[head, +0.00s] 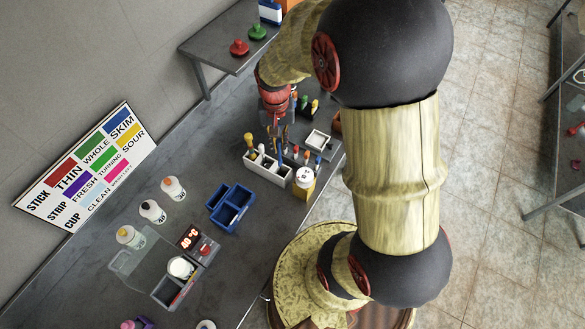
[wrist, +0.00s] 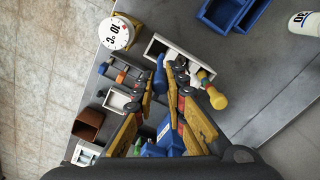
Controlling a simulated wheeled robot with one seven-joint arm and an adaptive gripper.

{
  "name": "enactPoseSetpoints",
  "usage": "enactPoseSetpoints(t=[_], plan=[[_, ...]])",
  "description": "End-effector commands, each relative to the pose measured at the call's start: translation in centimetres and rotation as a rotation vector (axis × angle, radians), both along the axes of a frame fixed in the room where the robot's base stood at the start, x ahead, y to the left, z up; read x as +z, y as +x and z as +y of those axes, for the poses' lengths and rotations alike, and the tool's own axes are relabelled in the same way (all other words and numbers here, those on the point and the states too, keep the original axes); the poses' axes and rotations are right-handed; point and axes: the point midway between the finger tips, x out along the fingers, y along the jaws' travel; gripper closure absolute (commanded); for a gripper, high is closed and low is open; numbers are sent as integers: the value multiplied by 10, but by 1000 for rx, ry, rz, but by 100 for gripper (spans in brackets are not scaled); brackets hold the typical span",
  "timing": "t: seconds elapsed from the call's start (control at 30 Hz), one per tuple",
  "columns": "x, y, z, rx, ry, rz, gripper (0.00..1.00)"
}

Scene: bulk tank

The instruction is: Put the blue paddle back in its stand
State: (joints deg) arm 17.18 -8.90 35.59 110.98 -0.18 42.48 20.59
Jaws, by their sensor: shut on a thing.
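The blue paddle (wrist: 160,74) shows between my gripper's fingers in the wrist view, partly hidden by them. My gripper (head: 280,128) is shut on it and sits just behind and above the white stand (head: 268,174). The same gripper (wrist: 163,96) fills the lower middle of the wrist view. The blue end of the paddle (head: 279,156) points down at the stand in the head view. I cannot tell whether its tip is inside a compartment or only above it. The white stand (wrist: 150,47) lies just beyond the fingertips in the wrist view.
A yellow-handled tool (head: 248,140) stands at the left end of the stand. A yellow dial device (head: 304,180) is close at its right. Small tools and a white tray (head: 318,140) are to the right. A blue divided tray (head: 231,206) and bottles (head: 173,188) are front left.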

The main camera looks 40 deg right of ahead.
Motion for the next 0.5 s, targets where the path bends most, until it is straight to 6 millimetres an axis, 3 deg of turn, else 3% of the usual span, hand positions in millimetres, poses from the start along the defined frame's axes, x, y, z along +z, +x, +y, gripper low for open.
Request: enactPoseSetpoints(t=[0.17, 0.5], plan=[[-4, -5, 2, 51, 0, 1, 100], [-57, -5, 2, 60, 0, 1, 100]])
